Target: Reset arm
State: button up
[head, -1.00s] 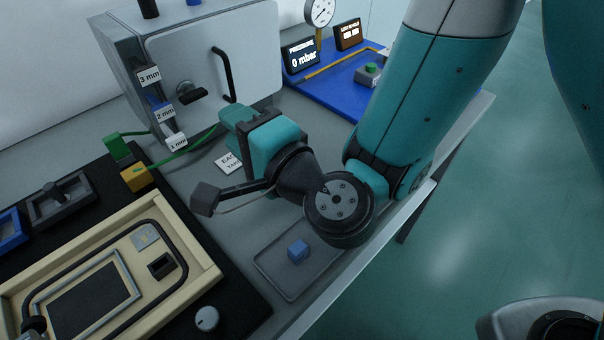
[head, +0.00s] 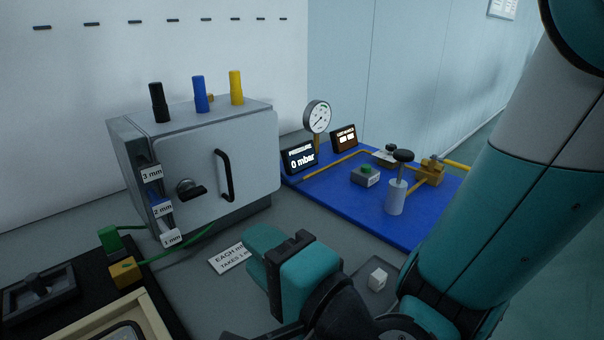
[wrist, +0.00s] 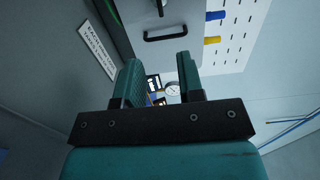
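My gripper (head: 283,262) hangs over the grey bench top, in front of the grey cabinet, in the head view. Its two teal fingers are apart and nothing shows between them. In the wrist view my gripper (wrist: 158,75) points toward the cabinet's door handle (wrist: 165,35) and the pressure gauge (wrist: 172,90), with a clear gap between the fingers. My teal and grey arm fills the right side of the head view. The wrist is partly cut off at the lower edge.
The cabinet (head: 242,150) carries black, blue and yellow pegs on top. A blue board (head: 330,198) holds a gauge (head: 317,117), displays and a valve.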

jog(key=s+d+r+n+g+h, duration=0.1)
jog(key=s+d+n+g+h, duration=0.4)
jog(key=d+n, duration=0.45)
jog(key=s+d+n+g+h, duration=0.2)
jog(key=d+n+g+h, duration=0.35)
jog(key=d, duration=0.75)
notch_tip(320, 180, up, 14)
jog(key=g+p, duration=0.1)
jog(key=p, duration=1.3)
jog(key=shift+s+y, duration=0.15)
jog(key=shift+y, duration=0.3)
jog(key=shift+r, duration=0.1)
